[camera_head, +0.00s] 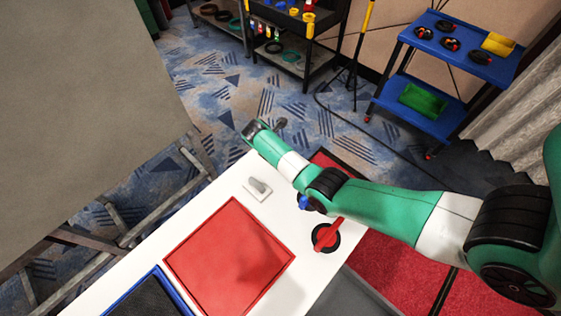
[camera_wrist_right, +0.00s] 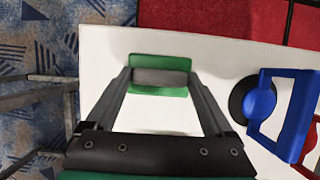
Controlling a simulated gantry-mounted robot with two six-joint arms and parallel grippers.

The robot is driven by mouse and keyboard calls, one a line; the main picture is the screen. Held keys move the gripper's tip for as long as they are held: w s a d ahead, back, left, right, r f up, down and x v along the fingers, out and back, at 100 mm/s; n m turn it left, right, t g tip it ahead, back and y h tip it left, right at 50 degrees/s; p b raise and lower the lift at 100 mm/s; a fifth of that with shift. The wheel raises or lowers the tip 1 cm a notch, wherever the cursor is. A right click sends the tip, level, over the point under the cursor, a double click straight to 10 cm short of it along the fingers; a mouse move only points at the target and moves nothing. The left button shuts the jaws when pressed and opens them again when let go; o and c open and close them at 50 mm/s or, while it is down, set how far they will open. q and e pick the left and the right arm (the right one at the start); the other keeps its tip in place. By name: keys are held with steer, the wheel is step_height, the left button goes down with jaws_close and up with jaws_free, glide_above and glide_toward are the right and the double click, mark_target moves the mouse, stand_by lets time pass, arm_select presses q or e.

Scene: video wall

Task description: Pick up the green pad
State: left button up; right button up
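The green pad (camera_wrist_right: 158,90) lies on the white table in the right wrist view, with a grey grip block across its top. My right gripper (camera_wrist_right: 159,76) is open, its two fingers spread towards either end of the grey block. I cannot tell whether the fingertips touch it. In the head view my right arm reaches in from the right over the table, its gripper (camera_head: 252,128) near the far corner. The green pad cannot be made out there behind the arm. My left gripper is not in view.
A blue handle (camera_wrist_right: 268,110) on a black disc stands right of the pad, with a red handle (camera_head: 325,236) nearby. A white pad with a grey grip (camera_head: 258,188) and a red panel (camera_head: 230,258) lie on the table. A blue cart (camera_head: 425,105) stands at the back right.

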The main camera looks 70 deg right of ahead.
steer(key=c, duration=0.8)
steer(key=shift+r, duration=0.35)
steer(key=s+a+r+p, duration=0.2)
steer(key=a+r+p, duration=0.2)
steer(key=s+a+r+p, duration=0.3)
steer(key=a+r+p, duration=0.1)
steer(key=s+a+r+p, duration=0.2)
steer(key=a+r+p, duration=0.2)
steer(key=shift+s+r+p, duration=0.2)
steer(key=shift+s+p, duration=0.05)
steer(key=shift+p, duration=0.1)
